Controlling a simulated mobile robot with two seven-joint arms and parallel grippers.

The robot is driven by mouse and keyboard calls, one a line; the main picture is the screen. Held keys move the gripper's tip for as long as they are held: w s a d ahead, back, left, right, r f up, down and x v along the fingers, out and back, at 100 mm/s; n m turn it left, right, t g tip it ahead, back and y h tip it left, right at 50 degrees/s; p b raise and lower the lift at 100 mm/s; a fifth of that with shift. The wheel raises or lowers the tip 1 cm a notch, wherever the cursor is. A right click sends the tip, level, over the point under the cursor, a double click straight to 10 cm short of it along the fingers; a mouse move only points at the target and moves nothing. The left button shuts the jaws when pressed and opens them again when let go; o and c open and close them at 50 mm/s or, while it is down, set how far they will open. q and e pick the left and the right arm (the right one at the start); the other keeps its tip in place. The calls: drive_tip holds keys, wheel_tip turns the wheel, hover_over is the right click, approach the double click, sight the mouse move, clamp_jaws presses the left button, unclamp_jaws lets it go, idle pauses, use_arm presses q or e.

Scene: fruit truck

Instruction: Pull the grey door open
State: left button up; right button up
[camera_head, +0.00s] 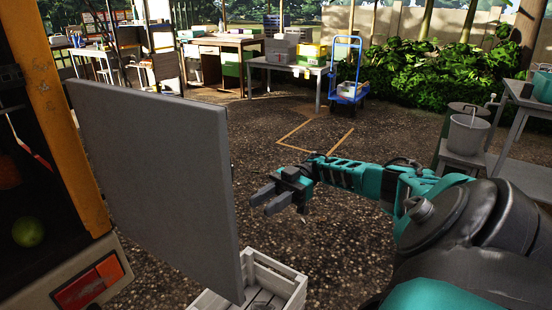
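The grey door (155,175) is a flat panel standing out from the orange frame of the truck (60,110) at the left, so it is open at an angle. My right gripper (262,202) is to the right of the door's free edge. Its two fingers point left toward the door with a gap between them, and nothing shows between them. It looks apart from the door. A handle is not visible on the face that shows. My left gripper does not show in this view.
A white slatted crate (290,280) stands on the ground below the door's lower right corner. A green fruit (27,232) is inside the truck. A blue cart (347,75) and tables are far back. Gravel ground beyond my arm is mostly clear.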

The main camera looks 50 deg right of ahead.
use_arm(q)
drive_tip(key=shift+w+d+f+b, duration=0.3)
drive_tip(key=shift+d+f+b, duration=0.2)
drive_tip(key=shift+b, duration=0.7)
use_arm(e)
drive_tip(key=shift+s+d, duration=0.1)
drive_tip(key=shift+d, duration=1.5)
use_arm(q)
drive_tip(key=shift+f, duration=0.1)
